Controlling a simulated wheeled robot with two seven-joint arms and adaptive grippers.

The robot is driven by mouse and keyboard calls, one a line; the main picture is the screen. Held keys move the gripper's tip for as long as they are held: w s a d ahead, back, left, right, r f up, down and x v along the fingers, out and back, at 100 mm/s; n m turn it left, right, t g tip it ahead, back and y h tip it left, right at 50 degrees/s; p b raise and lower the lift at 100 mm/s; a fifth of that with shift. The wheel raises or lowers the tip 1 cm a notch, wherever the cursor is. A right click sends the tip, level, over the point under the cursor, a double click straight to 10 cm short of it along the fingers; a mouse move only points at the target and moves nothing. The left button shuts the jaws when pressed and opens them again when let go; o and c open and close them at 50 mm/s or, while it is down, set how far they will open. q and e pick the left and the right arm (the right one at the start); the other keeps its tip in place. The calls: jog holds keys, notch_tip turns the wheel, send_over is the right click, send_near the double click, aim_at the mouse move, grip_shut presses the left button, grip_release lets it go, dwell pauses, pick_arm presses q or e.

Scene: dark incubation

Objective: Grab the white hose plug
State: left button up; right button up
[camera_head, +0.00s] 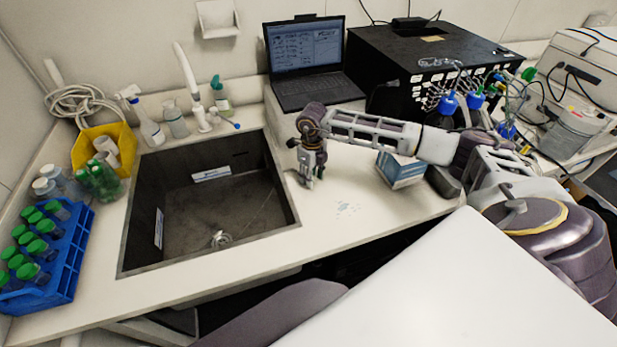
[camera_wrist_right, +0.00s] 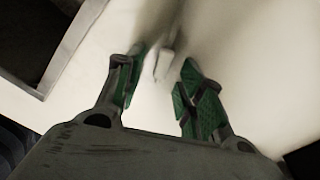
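A small whitish piece, which looks like the white hose plug (camera_wrist_right: 164,66), shows in the right wrist view on the pale counter, between and slightly beyond the fingertips. My right gripper (camera_head: 309,181) points down over the counter just right of the sink in the head view. In the right wrist view, its two green-padded fingers (camera_wrist_right: 165,72) are spread, with a gap on both sides of the plug. My left gripper is in neither view.
The dark sink (camera_head: 287,190) lies left of the right gripper. A blue and white box (camera_head: 400,172) stands under my right forearm. A laptop (camera_head: 305,55) and a black instrument (camera_head: 400,60) are behind. A blue rack (camera_head: 70,265) of green-capped bottles stands far left.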

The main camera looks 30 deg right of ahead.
jog(key=shift+c, duration=0.3)
jog(key=c, duration=0.7)
jog(key=shift+c, duration=0.2)
jog(key=shift+r, duration=0.1)
notch_tip(320, 180, up, 10)
jog(key=b, duration=0.1)
jog(key=shift+b, duration=0.35)
